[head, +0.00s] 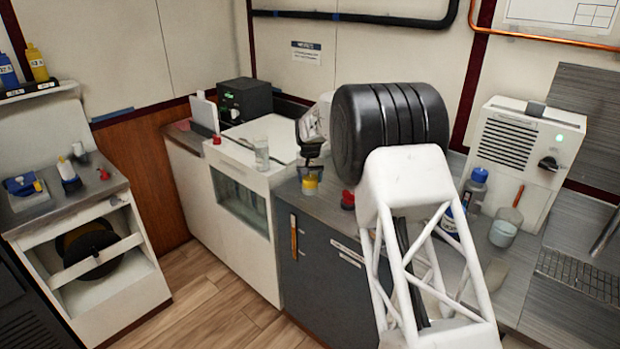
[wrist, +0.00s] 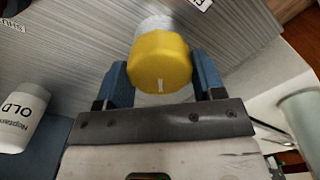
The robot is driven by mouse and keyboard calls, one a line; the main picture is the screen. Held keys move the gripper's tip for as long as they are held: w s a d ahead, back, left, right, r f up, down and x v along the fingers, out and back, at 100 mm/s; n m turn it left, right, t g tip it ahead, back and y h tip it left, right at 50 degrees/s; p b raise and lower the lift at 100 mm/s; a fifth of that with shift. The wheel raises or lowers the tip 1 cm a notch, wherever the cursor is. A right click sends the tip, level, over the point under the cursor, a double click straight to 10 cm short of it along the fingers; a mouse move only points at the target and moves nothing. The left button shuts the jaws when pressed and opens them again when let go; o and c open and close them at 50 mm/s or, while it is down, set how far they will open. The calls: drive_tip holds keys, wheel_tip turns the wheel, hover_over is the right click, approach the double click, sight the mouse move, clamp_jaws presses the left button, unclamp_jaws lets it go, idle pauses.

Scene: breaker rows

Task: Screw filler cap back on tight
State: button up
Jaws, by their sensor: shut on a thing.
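A yellow cap (wrist: 158,62) with a white tick mark sits between the two blue fingers of my gripper (wrist: 160,72) in the wrist view. The fingers are shut on its sides. A pale, whitish part (wrist: 154,24) shows just beyond the cap; whether the cap is threaded on it cannot be told. In the head view the yellow piece (head: 310,184) is small, under my dark gripper (head: 312,168) at the grey counter. The thread and the cap's underside are hidden.
A white container (wrist: 20,116) marked OLD lies left in the wrist view. In the head view a red-topped item (head: 348,200) stands right of my gripper, and a clear glass (head: 261,153) behind left. Blue-labelled bottles (head: 474,190) and a beaker (head: 505,228) stand farther right.

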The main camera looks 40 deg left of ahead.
drive_tip(key=m, duration=0.4)
drive_tip(key=shift+m, duration=1.9)
drive_tip(key=o, duration=0.8)
